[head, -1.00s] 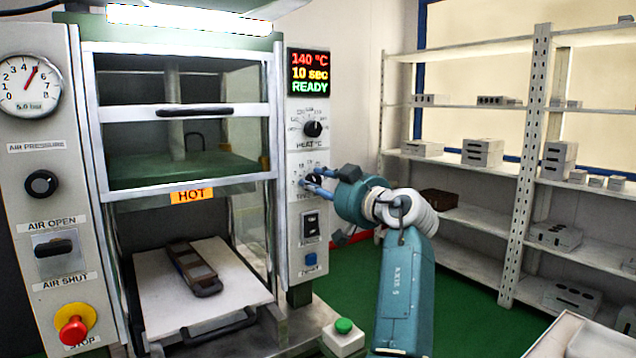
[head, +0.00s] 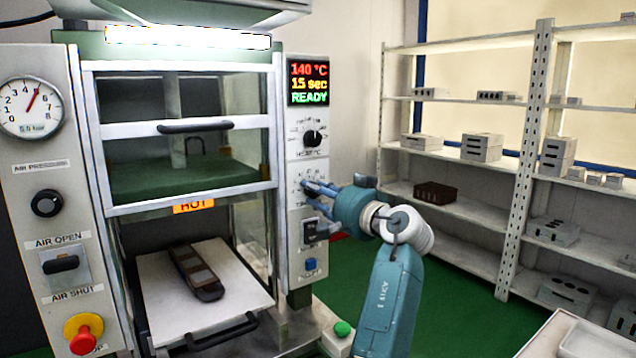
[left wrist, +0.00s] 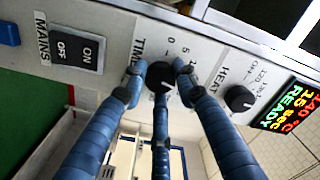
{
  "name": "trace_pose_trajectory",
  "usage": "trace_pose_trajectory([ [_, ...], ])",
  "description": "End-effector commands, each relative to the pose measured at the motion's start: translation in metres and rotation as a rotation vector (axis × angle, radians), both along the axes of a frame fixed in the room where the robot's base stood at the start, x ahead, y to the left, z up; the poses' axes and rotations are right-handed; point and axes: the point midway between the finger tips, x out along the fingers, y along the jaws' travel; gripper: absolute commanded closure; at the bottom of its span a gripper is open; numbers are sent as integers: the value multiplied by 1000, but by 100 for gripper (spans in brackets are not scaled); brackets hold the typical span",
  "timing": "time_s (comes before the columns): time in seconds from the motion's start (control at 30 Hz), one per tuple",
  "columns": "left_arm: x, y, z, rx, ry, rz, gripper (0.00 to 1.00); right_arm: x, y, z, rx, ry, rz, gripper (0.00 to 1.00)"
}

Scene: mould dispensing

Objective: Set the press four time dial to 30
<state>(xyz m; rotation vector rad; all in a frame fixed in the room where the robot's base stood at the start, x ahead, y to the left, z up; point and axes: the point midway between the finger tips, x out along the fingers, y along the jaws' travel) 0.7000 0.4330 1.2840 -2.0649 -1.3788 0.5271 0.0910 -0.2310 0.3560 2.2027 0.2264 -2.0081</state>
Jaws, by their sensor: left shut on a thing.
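The black time dial (left wrist: 160,76) sits on the press's grey control panel (head: 304,232), below the heat dial. In the left wrist view the blue fingers of my left gripper (left wrist: 158,70) are closed around it. In the head view my left gripper (head: 318,189) reaches the panel from the right, and its fingers hide most of the time dial. The display (head: 309,82) reads 140 °C, 15 sec, READY. The number 30 on the dial's scale cannot be made out. My right gripper is not in view.
The heat dial (head: 312,138) is just above my fingers, and the mains switch (head: 314,231) just below. The press tray (head: 165,310) holds a dark mould (head: 196,271). Shelves (head: 470,210) stand at the right.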

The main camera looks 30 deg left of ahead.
Motion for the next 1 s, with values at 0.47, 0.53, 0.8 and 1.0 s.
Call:
trace_pose_trajectory([
  [0.47, -2, 2, 7, 177, 419, 4, 97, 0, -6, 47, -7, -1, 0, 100],
  [0.53, -2, 2, 8, 202, 481, 4, 97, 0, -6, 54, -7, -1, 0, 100],
  [0.8, -2, 2, 10, 302, 717, 5, 97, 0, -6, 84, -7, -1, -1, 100],
  [1.0, -2, 2, 11, 374, 890, 7, 97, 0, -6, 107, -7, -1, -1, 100],
])
